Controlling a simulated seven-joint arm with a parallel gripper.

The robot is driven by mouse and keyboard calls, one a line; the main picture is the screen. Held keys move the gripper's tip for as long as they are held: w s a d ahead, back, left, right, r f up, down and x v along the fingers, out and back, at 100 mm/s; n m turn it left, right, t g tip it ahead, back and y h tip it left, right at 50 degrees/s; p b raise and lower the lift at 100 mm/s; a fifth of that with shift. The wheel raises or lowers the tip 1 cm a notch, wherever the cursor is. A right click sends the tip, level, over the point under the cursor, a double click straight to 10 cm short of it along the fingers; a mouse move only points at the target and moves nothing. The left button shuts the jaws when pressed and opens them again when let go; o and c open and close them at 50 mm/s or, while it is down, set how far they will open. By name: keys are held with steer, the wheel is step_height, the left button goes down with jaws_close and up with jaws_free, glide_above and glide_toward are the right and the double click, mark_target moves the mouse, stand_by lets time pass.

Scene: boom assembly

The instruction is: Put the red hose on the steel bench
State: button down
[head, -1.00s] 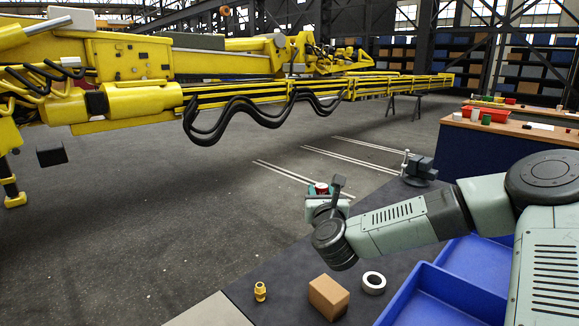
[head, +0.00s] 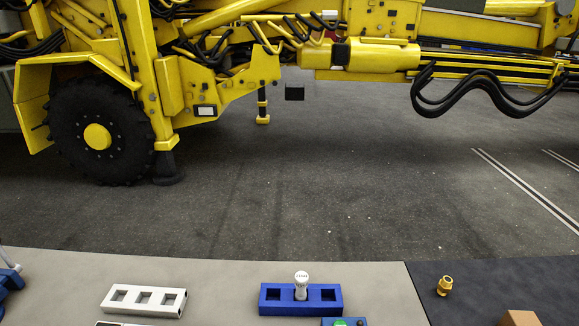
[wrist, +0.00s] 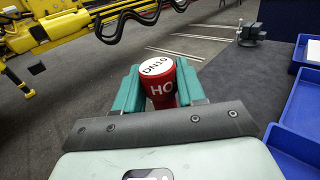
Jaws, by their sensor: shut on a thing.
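The lower part of the piece is hidden behind the gripper. In the head view, a light grey bench top (head: 230,272), which looks like the steel bench, runs along the bottom. My gripper and the red piece are out of the head view.
A white block (head: 144,299) with square holes and a blue block (head: 320,297) holding a white-topped peg (head: 301,282) stand on the grey top. A brass fitting (head: 445,286) and a cardboard box (head: 521,319) are on the dark surface (head: 490,280) to the right. Blue bins (wrist: 300,120) show in the wrist view.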

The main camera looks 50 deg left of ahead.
steer(key=s+a+f+n+y, duration=0.1)
steer(key=a+f+y, duration=0.15)
steer(key=a, duration=0.85)
steer(key=s+a+f+n+g+y, duration=0.15)
steer(key=a+f, duration=0.25)
steer(key=a, duration=0.6)
steer(key=s+a+f+n+y, duration=0.1)
steer(key=a+f+n+y, duration=0.15)
steer(key=a, duration=0.85)
steer(key=s+a+f+n+g+y, duration=0.15)
steer(key=s+a+f, duration=0.25)
steer(key=s+a, duration=0.45)
steer(key=s+a+f+n+g+y, duration=0.1)
steer(key=s+a+f+y, duration=0.25)
steer(key=s+a, duration=0.5)
steer(key=s+a+f+n+g+y, duration=0.1)
steer(key=s+a+f, duration=0.45)
steer(key=s, duration=0.45)
steer(key=shift+n, duration=0.25)
steer(key=shift+s+a+f, duration=0.1)
steer(key=shift+a+f, duration=0.05)
steer(key=shift+f, duration=4.55)
steer(key=shift+f, duration=0.1)
steer(key=c, duration=0.7)
jaws_free()
steer(key=shift+o, duration=0.2)
